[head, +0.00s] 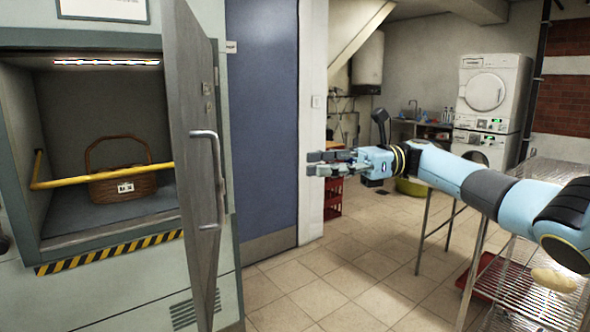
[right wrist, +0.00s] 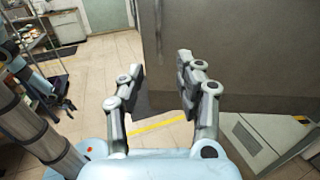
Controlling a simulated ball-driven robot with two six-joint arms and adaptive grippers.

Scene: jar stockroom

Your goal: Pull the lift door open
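The lift door (head: 192,120) is a grey-green panel standing swung out from the lift opening, with a metal bar handle (head: 219,175) on the face toward the right. The lift cabin (head: 95,215) is exposed behind it. My right gripper (head: 312,164) points left toward the door, to the right of the handle with a gap between them. In the right wrist view its fingers (right wrist: 158,85) are spread and empty. A large grey panel (right wrist: 235,60), apparently the door, lies beyond the fingers. A dark arm end at the wrist view's left may be my left gripper, but its fingers are unclear.
A wicker basket (head: 122,184) with a label sits inside the lift behind a yellow bar (head: 105,176). A blue door (head: 262,120) is right of the lift. A wire rack (head: 530,290) stands at lower right. Tiled floor between is clear.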

